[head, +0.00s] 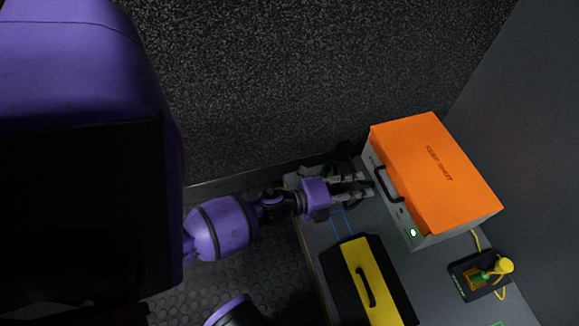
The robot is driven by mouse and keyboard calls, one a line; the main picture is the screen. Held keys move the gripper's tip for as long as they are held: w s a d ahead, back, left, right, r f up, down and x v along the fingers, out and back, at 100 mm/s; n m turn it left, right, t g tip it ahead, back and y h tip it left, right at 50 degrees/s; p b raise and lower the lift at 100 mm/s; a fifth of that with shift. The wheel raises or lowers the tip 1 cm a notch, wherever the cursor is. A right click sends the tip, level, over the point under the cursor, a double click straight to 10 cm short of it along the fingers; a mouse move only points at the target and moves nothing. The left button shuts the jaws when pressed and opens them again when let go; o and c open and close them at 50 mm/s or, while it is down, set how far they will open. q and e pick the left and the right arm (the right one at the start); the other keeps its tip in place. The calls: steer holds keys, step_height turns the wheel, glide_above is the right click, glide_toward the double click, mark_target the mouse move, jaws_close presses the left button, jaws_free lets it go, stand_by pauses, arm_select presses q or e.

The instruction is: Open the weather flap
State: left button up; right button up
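A grey box with an orange top (430,165) sits on the bench at the right and is likely the weather flap's unit. Dark lettering on the top is too small to read surely. A black bar handle (386,183) is on its front side, facing my gripper. The orange top looks closed down on the box. My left gripper (362,187) comes in from the left, just short of the handle. Its two fingers are apart with nothing seen between them. Whether a fingertip touches the handle cannot be told. My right gripper is not in view.
A black and yellow case with a handle (378,284) lies on the grey bench (425,262) below the orange box. A small black tray (462,281) holds a yellow item (504,265) with a yellow cord. Dark walls stand behind and at right.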

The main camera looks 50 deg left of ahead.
mark_target(381, 184)
arm_select(q)
steer(key=shift+m, duration=0.3)
steer(key=b+x, duration=0.3)
steer(key=x, duration=0.6)
steer(key=shift+w, duration=0.1)
jaws_close()
